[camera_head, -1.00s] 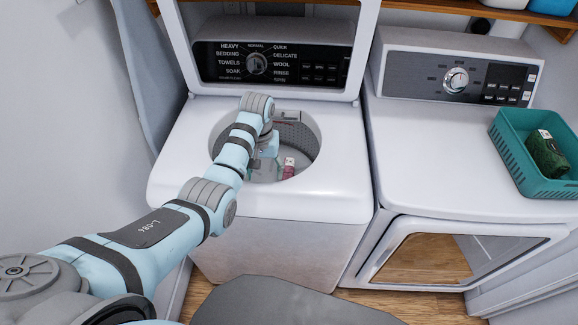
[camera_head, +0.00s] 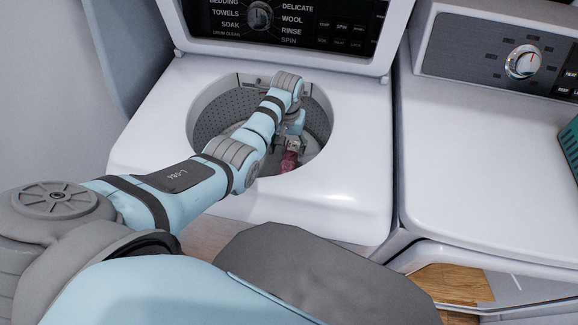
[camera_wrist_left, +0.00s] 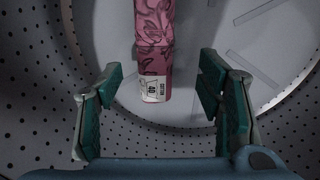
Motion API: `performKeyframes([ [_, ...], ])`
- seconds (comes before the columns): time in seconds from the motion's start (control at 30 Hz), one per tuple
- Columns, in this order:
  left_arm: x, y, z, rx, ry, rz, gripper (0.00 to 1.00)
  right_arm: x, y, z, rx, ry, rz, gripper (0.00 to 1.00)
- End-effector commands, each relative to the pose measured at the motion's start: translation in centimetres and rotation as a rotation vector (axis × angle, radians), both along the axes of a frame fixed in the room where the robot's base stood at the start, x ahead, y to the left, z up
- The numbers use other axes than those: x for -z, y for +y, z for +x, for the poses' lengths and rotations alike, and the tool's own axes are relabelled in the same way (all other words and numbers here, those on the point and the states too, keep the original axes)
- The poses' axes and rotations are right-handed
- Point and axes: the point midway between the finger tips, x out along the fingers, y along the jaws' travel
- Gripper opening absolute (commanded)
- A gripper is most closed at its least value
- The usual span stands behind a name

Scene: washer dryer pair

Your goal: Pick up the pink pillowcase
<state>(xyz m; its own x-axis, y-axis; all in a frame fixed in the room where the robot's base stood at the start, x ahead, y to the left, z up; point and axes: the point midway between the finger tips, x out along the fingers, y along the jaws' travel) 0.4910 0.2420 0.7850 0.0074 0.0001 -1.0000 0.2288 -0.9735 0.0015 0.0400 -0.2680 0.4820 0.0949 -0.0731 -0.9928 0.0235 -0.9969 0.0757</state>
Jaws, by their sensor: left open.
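The pink pillowcase (camera_wrist_left: 153,45) lies folded in the drum of the washer (camera_head: 330,205), patterned, with a white label reading 40 at its near end. It also shows in the head view (camera_head: 289,160), partly hidden by my left gripper (camera_head: 291,143). My left arm reaches down through the open top of the washer. In the left wrist view my left gripper (camera_wrist_left: 160,92) is open, with one finger on each side of the pillowcase's labelled end. I see no contact between the fingers and the cloth. My right gripper does not show.
The perforated drum wall (camera_wrist_left: 30,95) surrounds the gripper closely. The washer's control panel (camera_head: 290,25) rises behind the opening. A white dryer (camera_head: 480,160) stands to the right, with a teal basket (camera_head: 571,148) at the picture's edge.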

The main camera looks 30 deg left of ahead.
Motion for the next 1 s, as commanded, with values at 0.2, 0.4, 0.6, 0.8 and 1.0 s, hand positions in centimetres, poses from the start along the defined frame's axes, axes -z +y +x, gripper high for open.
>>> performKeyframes([
  [0.2, 3.5, -0.3, 0.2, 0.002, 0.000, 0.000, 0.61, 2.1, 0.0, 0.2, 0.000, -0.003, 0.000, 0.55],
  [0.4, 7.1, -0.6, 0.2, 0.003, -0.001, 0.000, 0.61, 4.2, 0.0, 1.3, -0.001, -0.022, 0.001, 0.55],
  [0.6, 6.9, -0.6, 0.3, 0.005, -0.002, 0.000, 0.61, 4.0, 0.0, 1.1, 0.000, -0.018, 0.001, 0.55],
  [0.8, 6.9, -0.6, 0.3, 0.005, -0.001, 0.000, 0.32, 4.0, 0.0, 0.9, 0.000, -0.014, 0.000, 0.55],
  [1.0, 6.8, -0.6, 0.3, 0.004, -0.001, -0.001, 0.07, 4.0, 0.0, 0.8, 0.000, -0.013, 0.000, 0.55],
])
